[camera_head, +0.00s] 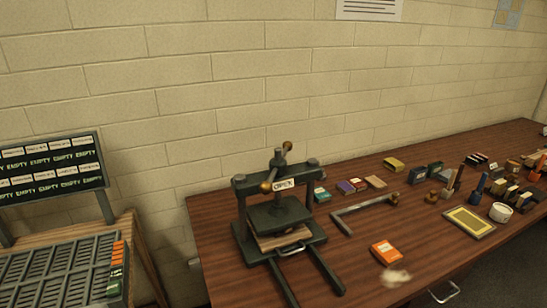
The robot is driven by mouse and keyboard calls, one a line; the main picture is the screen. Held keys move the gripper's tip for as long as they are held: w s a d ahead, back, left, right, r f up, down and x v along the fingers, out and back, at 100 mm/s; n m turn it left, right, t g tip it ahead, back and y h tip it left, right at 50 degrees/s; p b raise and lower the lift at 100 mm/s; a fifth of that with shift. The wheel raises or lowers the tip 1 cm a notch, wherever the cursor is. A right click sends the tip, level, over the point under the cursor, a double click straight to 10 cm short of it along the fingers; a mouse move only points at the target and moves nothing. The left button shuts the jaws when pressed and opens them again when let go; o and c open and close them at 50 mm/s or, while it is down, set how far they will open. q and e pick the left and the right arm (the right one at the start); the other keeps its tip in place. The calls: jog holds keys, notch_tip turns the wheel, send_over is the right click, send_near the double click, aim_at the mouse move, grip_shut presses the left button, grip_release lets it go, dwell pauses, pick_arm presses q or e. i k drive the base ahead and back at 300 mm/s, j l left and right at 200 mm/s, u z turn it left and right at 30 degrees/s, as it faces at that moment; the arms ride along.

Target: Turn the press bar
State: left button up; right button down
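The press (240,225) stands on the wooden table, a dark frame with two posts and a cross beam. Its press bar (276,168) sits on top of the central screw, slanted, with a brass-coloured knob at each end. A label reading "OPEN" is on the beam below the bar. Under the dark platen (278,213) lies a light board-like stack, with a metal handle at its front. Neither of my grippers shows in the head view.
An orange box (387,252) and a crumpled pale cloth (395,278) lie right of the press. A metal L-shaped tool (362,205), small boxes, a framed panel (468,222) and a white cup (500,212) are farther right. A slatted rack (60,270) stands at left.

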aim_at(276, 169)
jog(key=k+l, duration=0.15)
jog(key=l, duration=0.2)
jog(key=k+l+u, duration=0.1)
jog(key=l, duration=0.3)
jog(key=k+l, duration=0.15)
jog(key=l, duration=0.2)
jog(key=k+l, duration=0.15)
jog(key=l, duration=0.2)
jog(key=u, duration=0.05)
